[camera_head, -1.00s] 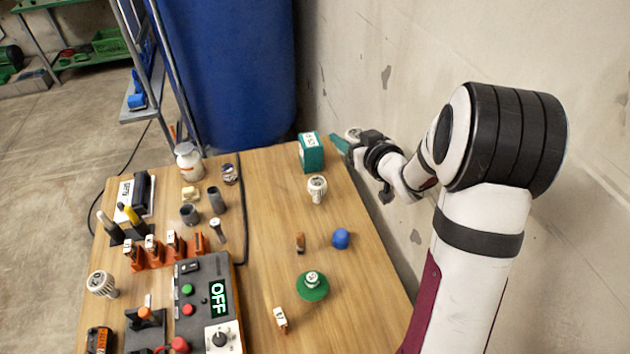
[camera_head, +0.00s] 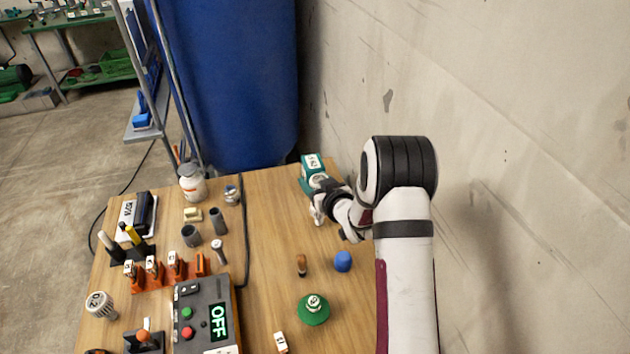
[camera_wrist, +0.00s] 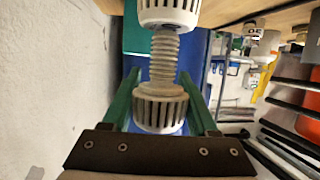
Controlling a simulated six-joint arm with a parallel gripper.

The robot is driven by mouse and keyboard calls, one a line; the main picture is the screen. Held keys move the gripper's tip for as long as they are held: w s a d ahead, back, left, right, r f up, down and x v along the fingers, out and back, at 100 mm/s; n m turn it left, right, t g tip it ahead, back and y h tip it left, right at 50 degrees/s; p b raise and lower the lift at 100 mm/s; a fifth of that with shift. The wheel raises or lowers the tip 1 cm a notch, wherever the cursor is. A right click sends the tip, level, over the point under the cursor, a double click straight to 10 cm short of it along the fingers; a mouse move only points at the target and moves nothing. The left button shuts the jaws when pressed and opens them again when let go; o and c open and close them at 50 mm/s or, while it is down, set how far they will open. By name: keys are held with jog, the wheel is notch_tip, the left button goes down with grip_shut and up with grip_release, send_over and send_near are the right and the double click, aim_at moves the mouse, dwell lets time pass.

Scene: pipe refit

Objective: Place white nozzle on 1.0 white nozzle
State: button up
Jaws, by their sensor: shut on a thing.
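My gripper (camera_wrist: 160,88) is shut on a white nozzle (camera_wrist: 160,110), its green fingers on either side of the slotted cap. A grey threaded stem (camera_wrist: 164,58) runs from it toward a second white nozzle (camera_wrist: 169,12), cut off by the top edge of the wrist view. The two are in line; I cannot tell which one the stem belongs to or whether they touch. In the head view my gripper (camera_head: 322,186) is low beside the teal box. A white slotted piece (camera_head: 318,208) shows there, partly covered by my wrist. No number is readable on the nozzles.
The teal box (camera_head: 312,166) stands close behind my gripper, with the wall close on the right. A blue ball (camera_head: 343,261), a brown peg (camera_head: 301,264) and a green disc (camera_head: 314,310) stand nearer. The table between the black cable (camera_head: 242,230) and my arm is mostly clear.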

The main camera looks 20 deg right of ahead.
jog(key=shift+f, duration=0.1)
jog(key=o, duration=1.3)
jog(key=s+d+r+m+g+h, duration=0.1)
jog(key=s+r+m+g+h, duration=0.2)
jog(key=s, duration=0.7)
jog(key=s+d+r+m+g+h, duration=0.1)
jog(key=s+r+g, duration=0.25)
jog(key=s, duration=0.55)
jog(key=s+a+r+m+g+y, duration=0.1)
jog(key=s+a, duration=0.3)
jog(key=s, duration=0.4)
jog(key=s+a+r+m+g+y, duration=0.1)
jog(key=s+a+g, duration=0.3)
jog(key=s, duration=0.4)
jog(key=s+a+r+m+g+y, duration=0.1)
jog(key=s+a+r+g, duration=0.1)
jog(key=s, duration=0.7)
jog(key=shift+a+r+g+y, duration=0.2)
jog(key=shift+a+r, duration=0.1)
jog(key=shift+a, duration=0.25)
jog(key=shift+a+r+g+y, duration=0.1)
jog(key=shift+a+r+y, duration=0.15)
jog(key=shift+a, duration=0.25)
